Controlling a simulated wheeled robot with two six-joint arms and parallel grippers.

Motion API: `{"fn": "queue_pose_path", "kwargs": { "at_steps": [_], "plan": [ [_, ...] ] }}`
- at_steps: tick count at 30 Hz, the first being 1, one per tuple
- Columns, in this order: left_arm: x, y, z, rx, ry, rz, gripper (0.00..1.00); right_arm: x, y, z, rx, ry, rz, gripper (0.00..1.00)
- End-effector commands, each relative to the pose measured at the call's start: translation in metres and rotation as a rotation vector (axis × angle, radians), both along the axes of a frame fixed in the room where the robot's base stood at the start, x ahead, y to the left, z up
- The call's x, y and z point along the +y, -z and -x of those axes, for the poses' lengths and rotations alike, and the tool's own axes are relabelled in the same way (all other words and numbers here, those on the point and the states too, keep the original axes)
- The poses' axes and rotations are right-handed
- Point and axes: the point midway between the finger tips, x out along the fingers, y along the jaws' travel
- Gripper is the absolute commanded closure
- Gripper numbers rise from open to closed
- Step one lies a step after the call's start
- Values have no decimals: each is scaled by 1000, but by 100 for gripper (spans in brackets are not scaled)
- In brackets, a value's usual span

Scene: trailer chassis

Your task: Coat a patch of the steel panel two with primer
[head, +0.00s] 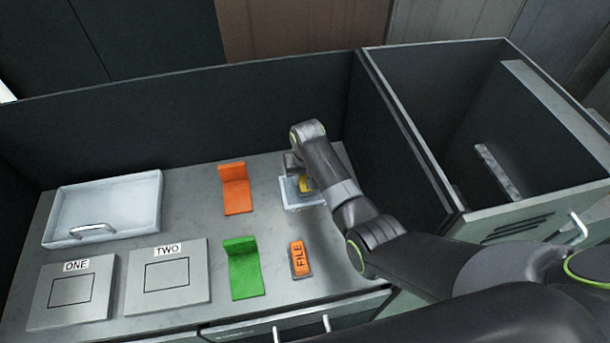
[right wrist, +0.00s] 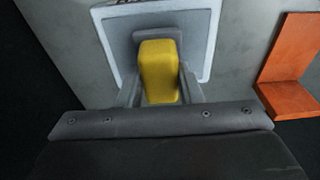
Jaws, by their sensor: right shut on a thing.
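Steel panel TWO (head: 184,299) lies flat at the front left of the bench, a light square plate with a dark outlined square in its middle and a label at its top edge. My right gripper (head: 303,184) is over a small white-rimmed tray (head: 288,200) at the back right of the bench. It is shut on a yellow block-shaped handle (right wrist: 159,72), seen between the fingers in the right wrist view. I cannot tell whether the held thing touches the tray. The tray's contents are mostly hidden. My left gripper is not in view.
Panel ONE (head: 47,307) lies left of panel TWO. A white tray with a handle (head: 139,203) is behind them. An orange bracket (head: 236,192), a green bracket (head: 243,270) and an orange FILE block (head: 299,259) stand between the panels and my arm. Dark walls close the back and right.

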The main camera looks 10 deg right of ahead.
Motion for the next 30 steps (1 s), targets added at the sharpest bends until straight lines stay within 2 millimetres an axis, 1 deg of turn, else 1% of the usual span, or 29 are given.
{"fn": "queue_pose_path", "kwargs": {
  "at_steps": [30],
  "plan": [
    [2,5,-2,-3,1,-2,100,0,9,0,-1,0,0,86]
  ]
}}
